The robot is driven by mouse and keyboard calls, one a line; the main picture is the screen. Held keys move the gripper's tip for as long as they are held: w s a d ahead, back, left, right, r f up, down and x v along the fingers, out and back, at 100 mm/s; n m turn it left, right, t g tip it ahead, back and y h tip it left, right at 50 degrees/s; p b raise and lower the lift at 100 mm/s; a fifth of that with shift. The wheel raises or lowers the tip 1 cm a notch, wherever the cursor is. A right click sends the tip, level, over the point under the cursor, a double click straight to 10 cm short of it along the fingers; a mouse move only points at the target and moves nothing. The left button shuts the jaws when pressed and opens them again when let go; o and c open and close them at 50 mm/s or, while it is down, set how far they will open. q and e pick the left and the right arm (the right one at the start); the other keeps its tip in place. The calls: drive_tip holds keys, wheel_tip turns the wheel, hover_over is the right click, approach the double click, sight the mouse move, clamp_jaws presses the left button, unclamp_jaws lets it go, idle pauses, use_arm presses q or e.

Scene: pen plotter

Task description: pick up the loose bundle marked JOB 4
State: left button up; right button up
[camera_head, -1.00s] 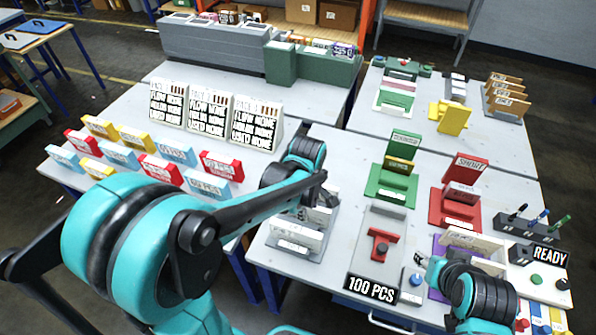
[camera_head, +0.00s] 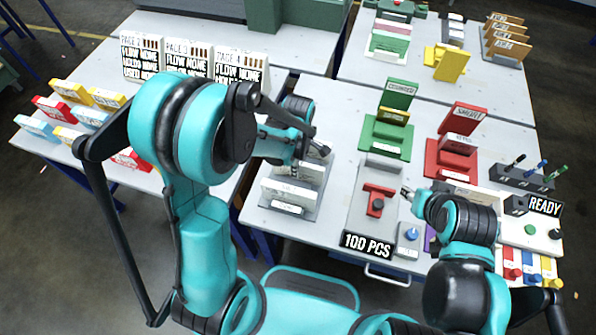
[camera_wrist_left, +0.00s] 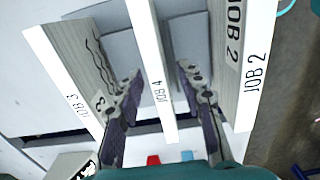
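In the left wrist view the bundle marked JOB 4 (camera_wrist_left: 157,88) is a thin white-edged slab standing in the middle. My left gripper (camera_wrist_left: 160,84) is open, with one finger on each side of JOB 4 and gaps between. The JOB 3 bundle (camera_wrist_left: 62,80) stands to the left and the JOB 2 bundle (camera_wrist_left: 246,70) to the right, outside the fingers. In the head view my left gripper (camera_head: 308,150) is over the bundle rack (camera_head: 285,211), and my arm partly hides it. My right gripper (camera_head: 407,194) is by the red-handled plate; its fingers are too small to judge.
A grey plate with a red handle (camera_head: 377,201) and a 100 PCS sign (camera_head: 367,245) lie right of the rack. Green (camera_head: 386,135) and red (camera_head: 452,158) holders stand behind. Coloured boxes (camera_head: 68,113) and page panels (camera_head: 187,60) fill the left table.

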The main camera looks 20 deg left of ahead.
use_arm(q)
clamp_jaws()
